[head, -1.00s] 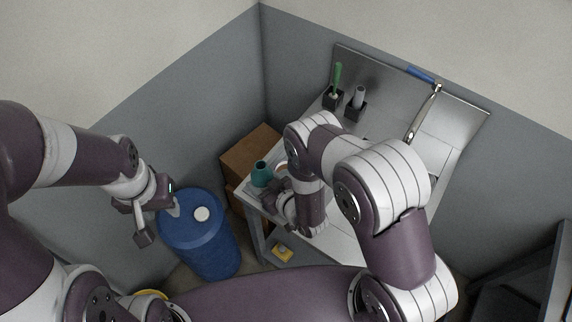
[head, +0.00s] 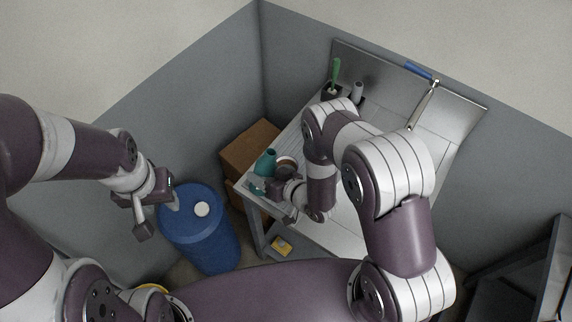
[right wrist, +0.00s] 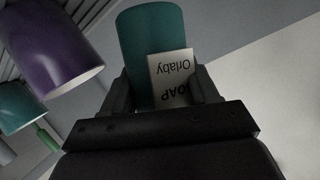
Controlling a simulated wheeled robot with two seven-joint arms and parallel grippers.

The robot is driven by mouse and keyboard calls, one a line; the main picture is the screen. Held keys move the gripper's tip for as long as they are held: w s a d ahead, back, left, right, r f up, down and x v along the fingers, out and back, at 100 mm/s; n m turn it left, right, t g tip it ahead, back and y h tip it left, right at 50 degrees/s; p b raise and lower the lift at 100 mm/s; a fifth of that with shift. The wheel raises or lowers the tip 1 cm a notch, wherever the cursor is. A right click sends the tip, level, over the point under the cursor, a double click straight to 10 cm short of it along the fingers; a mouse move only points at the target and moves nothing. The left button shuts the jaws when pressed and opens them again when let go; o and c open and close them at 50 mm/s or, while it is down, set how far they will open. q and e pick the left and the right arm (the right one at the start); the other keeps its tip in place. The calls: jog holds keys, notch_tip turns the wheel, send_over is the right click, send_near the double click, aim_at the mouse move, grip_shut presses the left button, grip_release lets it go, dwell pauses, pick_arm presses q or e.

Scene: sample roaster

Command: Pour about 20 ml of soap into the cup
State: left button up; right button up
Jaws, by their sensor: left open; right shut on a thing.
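My right gripper (right wrist: 160,95) is shut on a teal soap bottle (right wrist: 150,35) with a white label, which appears upside down in the right wrist view. In the head view my right gripper (head: 268,188) is low over the near left part of the bench; a small teal piece shows at its tip. A teal vessel (head: 265,162) and a light-rimmed round vessel (head: 286,163) stand just behind it. I cannot tell which is the cup. A purple cylindrical thing (right wrist: 52,45) shows left of the bottle. My left gripper (head: 157,214) is open and empty by the blue drum.
The blue drum (head: 205,240) with a white cap stands left of the bench (head: 340,225). A cardboard box (head: 250,142) is behind the bench's left corner. A green-handled brush (head: 337,70) stands in a holder at the back. A yellow thing (head: 281,245) lies below the bench.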

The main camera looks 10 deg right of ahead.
jog(key=shift+w+d+r+m+y, duration=0.3)
jog(key=shift+r+m+y, duration=0.2)
jog(key=shift+m, duration=0.2)
jog(key=shift+d+r+m+y+p, duration=0.15)
jog(key=shift+r+m+y+p, duration=0.25)
jog(key=shift+m, duration=0.1)
jog(key=shift+f+b, duration=0.3)
jog(key=shift+f+m+y, duration=0.15)
jog(key=shift+m+y, duration=0.15)
jog(key=shift+m, duration=0.3)
jog(key=shift+a, duration=0.2)
jog(key=shift+s, duration=0.2)
jog(key=shift+w+g, duration=0.2)
jog(key=shift+g, duration=0.1)
jog(key=shift+s, duration=0.2)
jog(key=shift+w+a+m+b, duration=0.1)
jog(key=shift+w+m+b, duration=0.05)
jog(key=shift+m+b, duration=0.15)
